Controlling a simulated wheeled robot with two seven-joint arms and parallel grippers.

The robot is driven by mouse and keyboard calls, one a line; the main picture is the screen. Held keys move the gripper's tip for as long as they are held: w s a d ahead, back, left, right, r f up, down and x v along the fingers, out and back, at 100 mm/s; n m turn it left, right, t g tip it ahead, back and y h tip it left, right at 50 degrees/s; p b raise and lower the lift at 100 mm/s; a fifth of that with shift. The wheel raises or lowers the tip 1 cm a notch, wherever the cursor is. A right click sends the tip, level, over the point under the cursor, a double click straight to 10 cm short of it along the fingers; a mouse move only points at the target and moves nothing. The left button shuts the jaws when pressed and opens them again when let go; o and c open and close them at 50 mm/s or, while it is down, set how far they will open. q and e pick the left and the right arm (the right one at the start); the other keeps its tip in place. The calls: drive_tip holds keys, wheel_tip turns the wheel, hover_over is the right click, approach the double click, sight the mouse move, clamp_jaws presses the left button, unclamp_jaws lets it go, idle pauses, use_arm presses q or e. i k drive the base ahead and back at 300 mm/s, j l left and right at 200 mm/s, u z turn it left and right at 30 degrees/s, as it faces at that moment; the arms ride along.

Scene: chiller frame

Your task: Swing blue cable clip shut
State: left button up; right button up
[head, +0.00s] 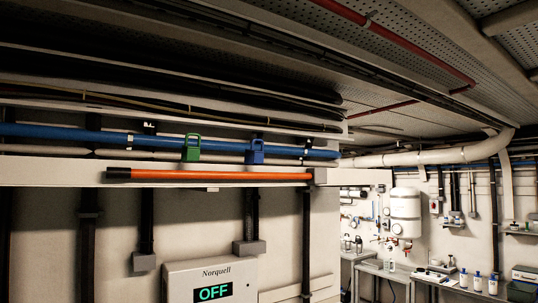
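The blue cable clip (255,152) sits on the frame at the right of the middle, by the blue pipe (60,133). It stands upright with an opening in its upper part; whether it is open or shut is too small to tell. A green clip (191,148) of similar shape stands to its left. Neither of my grippers shows in the head view.
An orange bar with a black end (220,175) lies along the front of the white beam (60,172). Below is a grey Norquell box (212,278) with a display reading OFF. Benches (385,270) and a white tank (405,212) stand at the back right.

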sight(251, 156)
drive_tip(key=i+l+u, duration=0.15)
drive_tip(key=l, duration=0.35)
drive_tip(key=l+u, duration=0.1)
drive_tip(key=l, duration=0.4)
drive_tip(key=i+l+u, duration=0.15)
drive_tip(key=l, duration=0.4)
drive_tip(key=k, duration=0.05)
